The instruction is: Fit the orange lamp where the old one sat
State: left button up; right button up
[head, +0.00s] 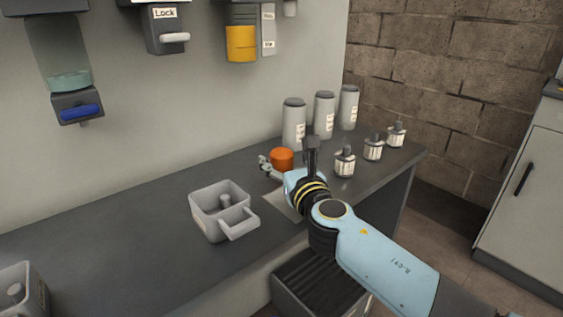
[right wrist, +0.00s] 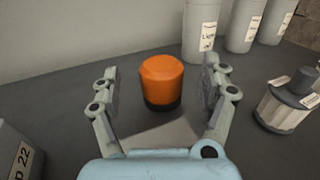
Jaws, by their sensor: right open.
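The orange lamp (head: 282,158) stands upright on the dark counter; it has a dark base and also shows in the right wrist view (right wrist: 162,80). My right gripper (head: 288,167) is open around the near side of the lamp. In the right wrist view its two fingers (right wrist: 158,88) stand left and right of the lamp, with a visible gap on each side. A yellow cylinder (head: 241,44) sits in a wall-mounted holder at the top, with a white label strip beside it. Whether this is the old lamp's place I cannot tell. My left gripper is not in view.
A grey bin with a handle (head: 209,222) stands on the counter to the left. Tall grey canisters (head: 293,122) and small labelled bottles (head: 345,162) stand behind and right of the lamp. A "Lock" box (head: 166,42) and a blue-handled dispenser (head: 77,108) hang on the wall.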

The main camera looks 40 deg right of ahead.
aim_at(285, 158)
jog(key=x, duration=0.3)
jog(key=shift+d+f, duration=0.1)
jog(key=shift+w+d, duration=0.1)
jog(key=shift+w, duration=0.25)
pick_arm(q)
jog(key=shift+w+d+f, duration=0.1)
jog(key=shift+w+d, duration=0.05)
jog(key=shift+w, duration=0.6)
pick_arm(e)
jog(key=shift+s, duration=0.1)
jog(key=c, duration=1.5)
jog(key=shift+o, duration=0.2)
notch_tip(285, 158, up, 5)
jog(key=p, duration=0.3)
jog(key=shift+f, duration=0.15)
pick_arm(q)
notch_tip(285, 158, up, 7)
jog(key=p, duration=0.3)
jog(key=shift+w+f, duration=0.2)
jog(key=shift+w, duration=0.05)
pick_arm(e)
jog(key=s+d+r, duration=0.2)
jog(key=d+r, duration=0.4)
jog(key=d, duration=0.5)
jog(key=shift+s+d, duration=0.2)
jog(key=shift+s, duration=0.05)
